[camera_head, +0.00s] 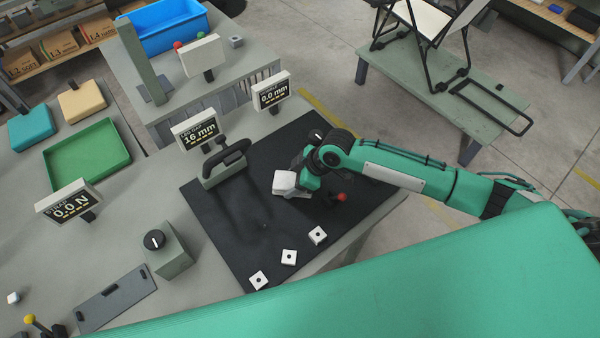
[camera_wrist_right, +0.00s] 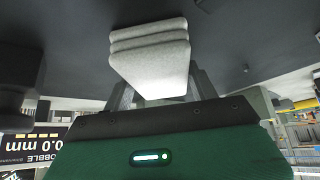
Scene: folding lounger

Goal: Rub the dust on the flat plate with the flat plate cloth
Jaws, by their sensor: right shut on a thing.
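The flat plate, a large dark sheet (camera_head: 225,255), lies on the grey workbench; it also fills the top of the right wrist view (camera_wrist_right: 255,35). My right gripper (camera_head: 296,182) is over its upper right part, shut on the pale folded flat plate cloth (camera_head: 284,184). In the right wrist view the cloth (camera_wrist_right: 150,50) is a thick layered pad between the fingers. Whether it touches the plate is unclear. Faint darker streaks show on the plate; I cannot tell dust from shadow. My left gripper is not in view.
A black-handled block (camera_head: 224,165) stands on the plate's upper left, with display signs (camera_head: 194,132) behind. Several white tiles (camera_head: 289,257) lie near the front edge. A red-knobbed part (camera_head: 341,197) is right of the gripper. A green tray (camera_head: 88,158) sits left.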

